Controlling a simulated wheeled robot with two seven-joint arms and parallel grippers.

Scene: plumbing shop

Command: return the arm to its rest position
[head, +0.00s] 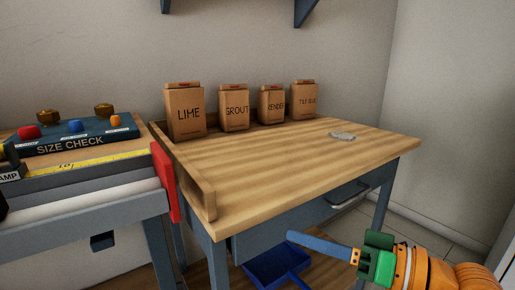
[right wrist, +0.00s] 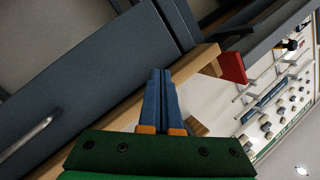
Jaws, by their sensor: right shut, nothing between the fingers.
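My right gripper (head: 291,236) is at the lower right of the head view, in front of the wooden workbench (head: 285,150) and below its top. Its two blue fingers lie together and hold nothing. In the right wrist view the gripper (right wrist: 160,73) also shows shut, with the fingers side by side and nothing between them. The orange wrist (head: 405,268) and green gripper body (head: 377,266) are mine. My left arm and left gripper do not show.
Paper bags labelled LIME (head: 187,112), GROUT (head: 234,110) and others stand along the workbench's back. A small grey object (head: 342,136) lies on it. A drawer handle (head: 348,194) juts from its front. A blue SIZE CHECK board (head: 75,140) sits on the left bench.

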